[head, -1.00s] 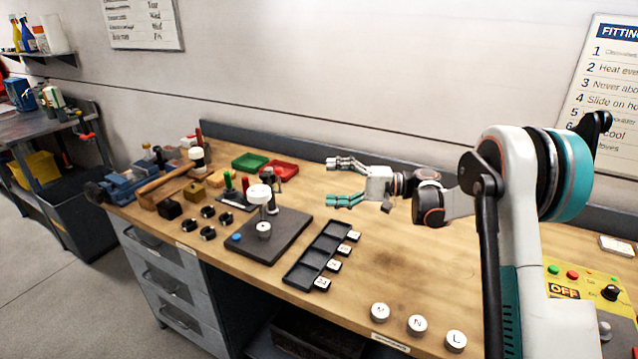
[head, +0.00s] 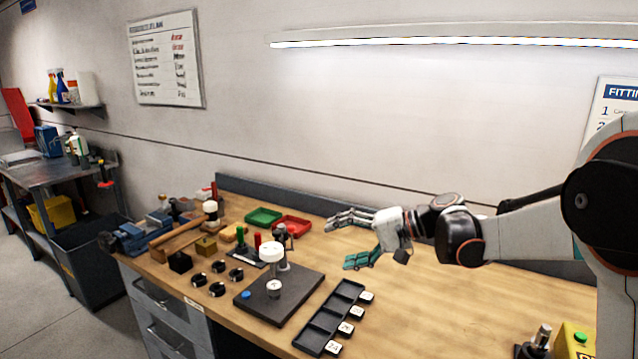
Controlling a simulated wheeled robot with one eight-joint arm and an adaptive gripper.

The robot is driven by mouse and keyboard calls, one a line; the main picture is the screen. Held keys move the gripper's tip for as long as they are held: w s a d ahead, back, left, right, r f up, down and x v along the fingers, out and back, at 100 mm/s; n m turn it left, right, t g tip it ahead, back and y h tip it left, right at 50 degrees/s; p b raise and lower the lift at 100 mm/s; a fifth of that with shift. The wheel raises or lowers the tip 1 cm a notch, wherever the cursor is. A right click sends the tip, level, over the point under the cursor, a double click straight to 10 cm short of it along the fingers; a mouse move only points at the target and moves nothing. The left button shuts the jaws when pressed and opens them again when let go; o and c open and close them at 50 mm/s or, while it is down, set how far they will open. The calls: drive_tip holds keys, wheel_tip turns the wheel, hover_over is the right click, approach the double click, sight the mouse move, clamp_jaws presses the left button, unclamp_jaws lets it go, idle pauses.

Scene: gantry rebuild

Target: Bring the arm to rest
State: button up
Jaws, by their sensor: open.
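My gripper (head: 352,241) is open and empty in the head view, above the back middle of the wooden workbench (head: 425,318). Its grey finger and its teal finger are spread apart and point left. My arm reaches in from the right edge, with the forearm roughly level. The gripper appears apart from the things on the bench. A red tray (head: 292,226) lies to the left of the fingertips.
A dark plate (head: 300,297) with a white-topped post (head: 271,252) stands left of a black slotted tray (head: 316,327) with labelled tiles beside it. Several black parts, a green tray (head: 263,217) and a blue vise (head: 133,236) are farther left.

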drive_tip(key=s+d+f+t+h, duration=0.1)
drive_tip(key=s+d+h, duration=0.3)
drive_tip(key=s, duration=0.6)
drive_tip(key=s+d+f+n+t+h, duration=0.1)
drive_tip(key=s+d+h, duration=0.3)
drive_tip(key=s, duration=0.7)
drive_tip(key=s+d+f+n+t+h, duration=0.1)
drive_tip(key=s+d+f+h, duration=0.2)
drive_tip(key=s+d, duration=0.3)
drive_tip(key=s+h, duration=0.1)
drive_tip(key=s, duration=0.3)
drive_tip(key=shift+s+t+h, duration=0.15)
drive_tip(key=shift+t+h, duration=0.25)
